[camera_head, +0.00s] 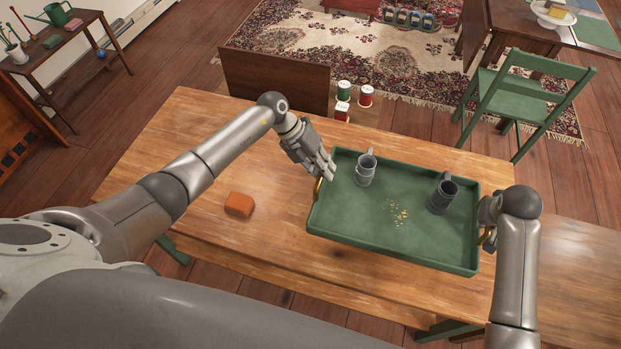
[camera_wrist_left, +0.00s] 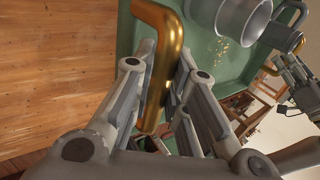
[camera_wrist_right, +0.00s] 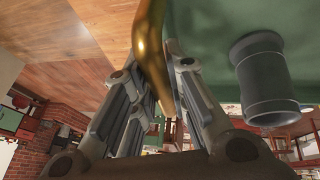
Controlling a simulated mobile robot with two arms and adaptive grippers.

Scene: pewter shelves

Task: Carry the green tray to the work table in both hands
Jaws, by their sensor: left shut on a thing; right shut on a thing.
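The green tray (camera_head: 335,226) is over the wooden table in the head view; I cannot tell whether it touches the top. It holds two grey mugs, one near its far left corner (camera_head: 366,171) and one toward its right side (camera_head: 441,196), with yellow crumbs (camera_head: 398,213) between them. My left gripper (camera_head: 325,177) is shut on the tray's left brass handle, clear in the left wrist view (camera_wrist_left: 165,65). My right gripper (camera_head: 487,217) is shut on the right brass handle, which shows between its fingers in the right wrist view (camera_wrist_right: 150,50). Both mugs look upright.
The wooden table (camera_head: 190,135) has bare room left of the tray. An orange block (camera_head: 239,204) lies there. A green chair (camera_head: 520,97) stands beyond at the right. Red and green spools (camera_head: 343,91) show past the far edge. A side table (camera_head: 52,58) stands at the far left.

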